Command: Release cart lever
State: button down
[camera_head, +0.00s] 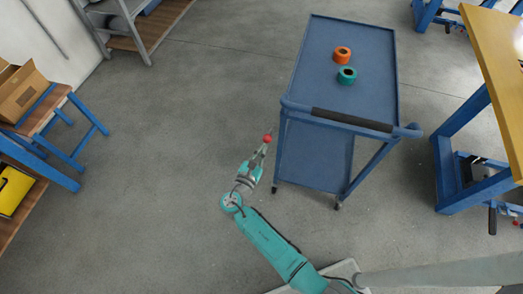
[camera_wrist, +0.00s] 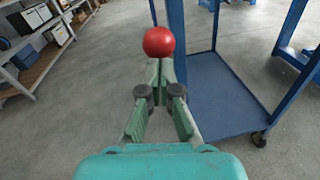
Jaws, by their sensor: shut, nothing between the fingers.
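The blue cart (camera_head: 330,40) stands right of my arm in the head view, with a black-sleeved handle bar (camera_head: 352,120) at its near end. A red ball knob (camera_head: 267,138), which looks like the lever's end, is near the cart's near left corner. It also shows in the wrist view (camera_wrist: 158,41), straight beyond my fingertips, with the cart's blue post behind it. My gripper (camera_head: 262,149) is shut and empty, its tips (camera_wrist: 160,68) right by the knob. I cannot tell whether they touch it. Most of the lever's shaft is hidden.
A yellow-topped bench (camera_head: 495,60) stands at the right. A blue stool with a cardboard box (camera_head: 20,92) is at the left. The floor left of the cart is clear.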

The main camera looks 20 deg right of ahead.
aim_at(264, 139)
jog(key=r+g+y, duration=0.1)
jog(key=w+d+r+g+y, duration=0.1)
jog(key=r, duration=0.1)
jog(key=w+r+g, duration=0.1)
jog(key=r, duration=0.1)
jog(key=shift+w+d+r+y, duration=0.1)
jog(key=shift+w+d+y, duration=0.15)
jog(key=shift+d+y, duration=0.15)
jog(key=w+d+r+g+y, duration=0.2)
jog(key=w+r+g, duration=0.1)
jog(key=shift+w+d+r+n+g+y, duration=0.1)
jog(key=shift+w+d+n+g+y, duration=0.2)
jog(key=shift+n+y, duration=0.1)
jog(key=shift+w+d+r+g+y, duration=0.15)
jog(key=shift+w+d+r+g, duration=0.1)
jog(key=shift+w+d, duration=0.25)
jog(key=shift+w+d+r+g+y, duration=0.15)
jog(key=shift+w+d+g, duration=0.15)
jog(key=shift+w, duration=0.3)
